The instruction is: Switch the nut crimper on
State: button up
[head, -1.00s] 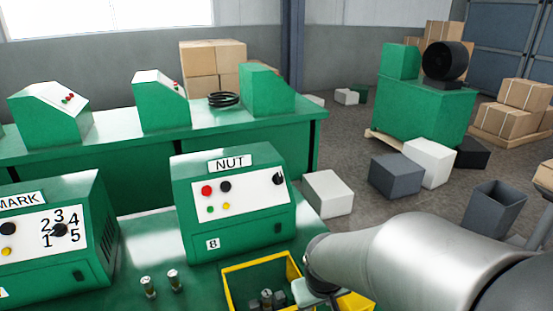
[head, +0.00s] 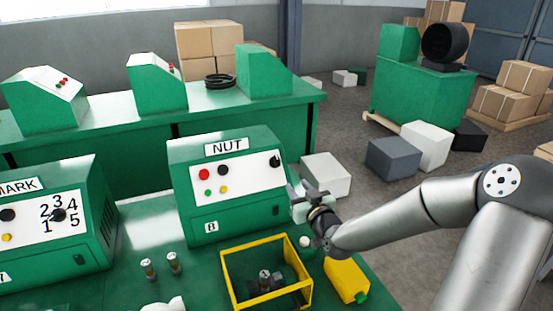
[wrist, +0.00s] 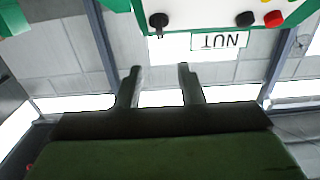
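The nut crimper (head: 232,226) is a green box with a sloped white panel and a "NUT" label, in the middle of the head view. Its panel has a red button (head: 204,174), a black button (head: 224,171), small green and yellow buttons, and a black rotary knob (head: 276,160) at the upper right. My gripper (head: 297,189) is just right of the crimper's front, near and below the knob, apart from it. In the wrist view the panel appears upside down, with the knob (wrist: 158,21) beyond the gap between the fingers (wrist: 160,68). The fingers are apart and empty.
The mark crimper (head: 70,255) stands to the left. A yellow-rimmed bin (head: 262,240) with metal parts is in front of the nut crimper, a yellow block (head: 346,280) right of it. Two small cylinders (head: 160,266) stand on the green bench.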

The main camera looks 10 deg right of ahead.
aim_at(277, 159)
jog(key=w+a+p, duration=0.1)
jog(key=w, duration=0.4)
jog(key=w+a+p, duration=0.1)
jog(key=w+p, duration=0.1)
jog(key=w, duration=0.4)
jog(key=w+a+p, duration=0.1)
jog(key=w, duration=0.5)
jog(key=shift+a, duration=0.2)
grip_shut()
